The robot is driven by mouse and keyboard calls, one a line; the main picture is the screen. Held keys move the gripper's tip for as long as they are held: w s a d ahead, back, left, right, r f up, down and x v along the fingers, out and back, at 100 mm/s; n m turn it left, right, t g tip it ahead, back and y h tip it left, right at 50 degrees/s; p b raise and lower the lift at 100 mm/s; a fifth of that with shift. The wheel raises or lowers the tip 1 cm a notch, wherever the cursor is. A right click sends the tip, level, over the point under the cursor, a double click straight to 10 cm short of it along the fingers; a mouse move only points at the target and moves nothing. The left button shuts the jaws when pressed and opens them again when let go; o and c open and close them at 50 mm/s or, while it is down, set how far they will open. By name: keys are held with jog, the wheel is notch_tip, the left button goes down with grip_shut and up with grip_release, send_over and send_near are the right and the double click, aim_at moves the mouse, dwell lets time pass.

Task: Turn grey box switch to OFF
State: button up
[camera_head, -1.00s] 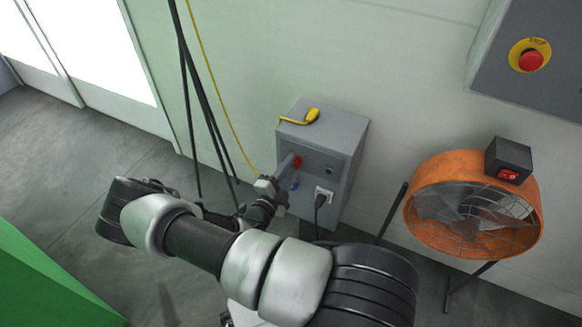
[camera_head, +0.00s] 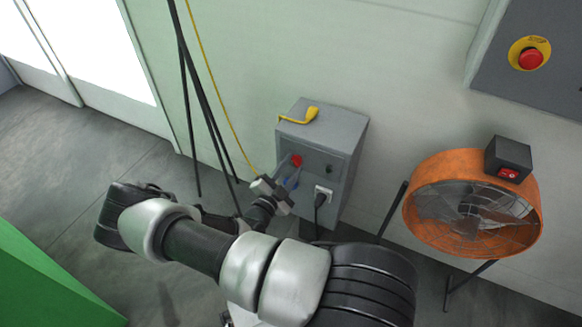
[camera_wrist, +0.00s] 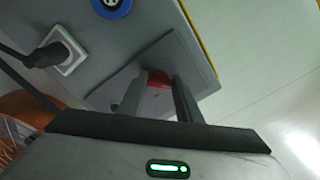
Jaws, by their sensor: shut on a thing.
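The grey box (camera_head: 343,149) stands against the wall in the head view; its front also fills much of the wrist view (camera_wrist: 105,62). A red switch (camera_head: 297,160) sits on its front, left of a small dark knob. In the wrist view my gripper (camera_wrist: 163,84) has one finger on each side of the red switch (camera_wrist: 158,77) and is shut on it. The fingers hide part of the switch, and no ON or OFF marking is readable. In the head view my gripper (camera_head: 289,173) reaches the box front from the lower left.
A plugged-in black cable (camera_head: 320,200) and a blue round socket (camera_wrist: 110,5) are beside the switch. A yellow plug (camera_head: 311,114) lies on the box. An orange fan (camera_head: 425,215) stands right. A red emergency button (camera_head: 531,59) is upper right.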

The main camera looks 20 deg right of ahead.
jog(key=o, duration=1)
jog(key=shift+o, duration=0.2)
jog(key=p+v, duration=0.1)
jog(key=v, duration=1.6)
jog(key=shift+s+a+p, duration=0.2)
jog(key=shift+p, duration=0.15)
